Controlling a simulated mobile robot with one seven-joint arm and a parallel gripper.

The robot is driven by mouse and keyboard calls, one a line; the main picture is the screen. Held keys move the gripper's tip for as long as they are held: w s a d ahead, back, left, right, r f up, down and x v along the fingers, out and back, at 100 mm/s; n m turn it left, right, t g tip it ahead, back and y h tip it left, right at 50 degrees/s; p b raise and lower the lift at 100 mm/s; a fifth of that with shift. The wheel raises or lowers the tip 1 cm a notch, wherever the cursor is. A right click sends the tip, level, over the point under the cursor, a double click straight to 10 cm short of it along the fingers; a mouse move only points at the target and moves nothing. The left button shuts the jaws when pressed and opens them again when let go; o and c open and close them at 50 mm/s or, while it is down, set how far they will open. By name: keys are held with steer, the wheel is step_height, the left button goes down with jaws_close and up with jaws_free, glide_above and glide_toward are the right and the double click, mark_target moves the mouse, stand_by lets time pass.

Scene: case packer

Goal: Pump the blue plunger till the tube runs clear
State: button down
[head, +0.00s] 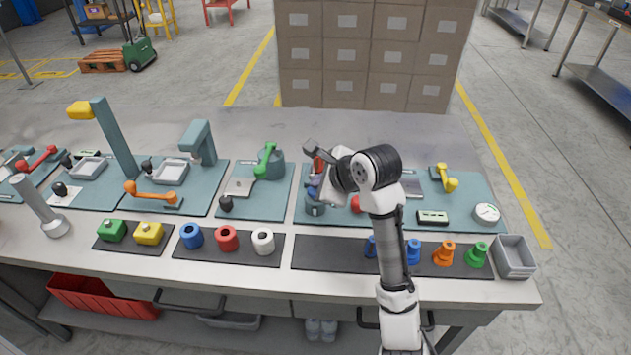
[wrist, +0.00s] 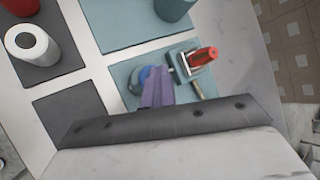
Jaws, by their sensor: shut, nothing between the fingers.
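The blue plunger (wrist: 134,80) shows as a rounded blue top just left of my fingers in the wrist view. In the head view it is a small patch of blue (head: 313,191) above a grey-teal cylinder (head: 315,209), partly hidden by my wrist. My gripper (wrist: 158,70) shows its purple fingers close together, shut and empty, over or beside the blue top. I cannot tell whether they touch it. In the head view my arm covers the fingertips. I cannot make out the tube or what is in it.
A red-topped fitting (wrist: 202,57) stands close right of my fingers. A green-handled unit (head: 267,160) is to the left, a yellow lever (head: 446,178) and gauge (head: 487,212) to the right. Coloured rings and fittings line the front. Cardboard boxes (head: 367,50) stand behind the bench.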

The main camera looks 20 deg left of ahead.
stand_by(0.3)
steer(key=shift+r+p, duration=1.65)
steer(key=shift+p, duration=0.95)
step_height(320, 180, up, 2)
steer(key=shift+r+p, duration=0.2)
steer(key=shift+p, duration=0.65)
step_height(320, 180, up, 2)
steer(key=shift+r, duration=0.25)
